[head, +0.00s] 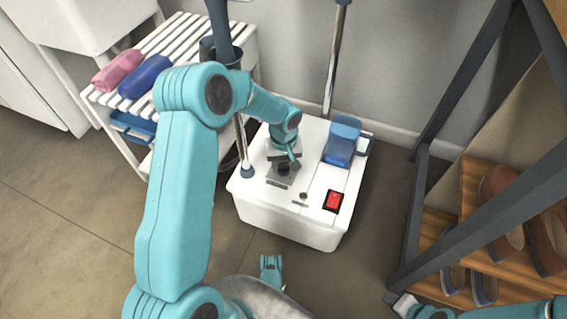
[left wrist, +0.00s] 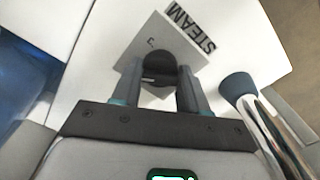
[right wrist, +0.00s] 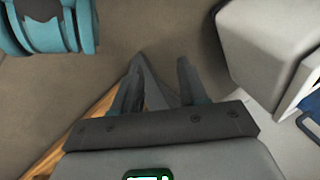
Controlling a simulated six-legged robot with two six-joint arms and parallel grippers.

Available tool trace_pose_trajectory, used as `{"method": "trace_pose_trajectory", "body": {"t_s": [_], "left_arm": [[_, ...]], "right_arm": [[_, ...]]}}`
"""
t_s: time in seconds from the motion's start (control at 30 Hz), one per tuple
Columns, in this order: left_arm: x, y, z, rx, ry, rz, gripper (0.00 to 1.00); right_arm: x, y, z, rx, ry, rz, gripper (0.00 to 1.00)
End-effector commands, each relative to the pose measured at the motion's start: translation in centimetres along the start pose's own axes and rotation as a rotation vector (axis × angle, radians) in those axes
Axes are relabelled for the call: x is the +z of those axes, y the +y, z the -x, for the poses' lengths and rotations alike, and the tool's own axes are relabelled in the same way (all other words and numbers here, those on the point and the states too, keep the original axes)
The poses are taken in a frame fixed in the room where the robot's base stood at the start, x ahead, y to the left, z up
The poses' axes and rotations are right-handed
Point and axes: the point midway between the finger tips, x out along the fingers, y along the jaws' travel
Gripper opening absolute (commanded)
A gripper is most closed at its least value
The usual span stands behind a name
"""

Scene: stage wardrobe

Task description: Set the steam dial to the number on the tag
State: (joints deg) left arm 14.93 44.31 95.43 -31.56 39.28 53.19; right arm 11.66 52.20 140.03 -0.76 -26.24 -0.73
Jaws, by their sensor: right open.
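The steam dial is a dark round knob (left wrist: 158,68) on a pale square plate marked STEAM in the left wrist view. It sits on top of the white steamer base (head: 255,208) in the head view. My left gripper (head: 287,163) is at the dial, pointing down. Its two fingers (left wrist: 160,88) stand on either side of the knob; contact is hard to tell. They partly hide the plate and its markings. My right gripper (right wrist: 161,75) is open and empty above the floor. I make out no tag number.
The base carries a red switch (head: 333,201), a blue tank (head: 342,141) and metal poles (head: 335,62). A slatted white rack (head: 187,40) with pink and blue rolls stands left. A dark-framed shoe rack (head: 424,190) stands right. Floor in front is partly clear.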

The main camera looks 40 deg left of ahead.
Motion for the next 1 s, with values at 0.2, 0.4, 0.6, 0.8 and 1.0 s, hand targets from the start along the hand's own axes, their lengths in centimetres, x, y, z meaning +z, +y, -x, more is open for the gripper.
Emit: {"method": "trace_pose_trajectory", "body": {"t_s": [0.2, 0.4, 0.6, 0.8, 1.0], "left_arm": [[0.0, 0.0, 0.0, 0.000, 0.000, -0.001, 0.69], [0.0, 0.0, 0.3, 0.000, 0.000, -0.001, 0.69], [-0.1, 0.1, 3.9, 0.001, 0.003, -0.002, 0.69], [-0.1, 0.0, 9.5, 0.001, 0.003, -0.001, 0.69], [0.0, 0.0, 13.9, 0.000, 0.001, -0.002, 0.69]], "right_arm": [[0.0, 0.0, 0.0, 0.000, 0.000, 0.000, 0.43], [0.0, -0.1, 0.2, 0.000, -0.002, 0.000, 0.43], [0.7, -0.7, 2.1, 0.001, -0.034, -0.008, 0.43], [2.1, -1.6, 4.8, 0.003, -0.098, -0.021, 0.43], [3.3, -2.2, 6.8, 0.005, -0.149, -0.033, 0.43]]}}
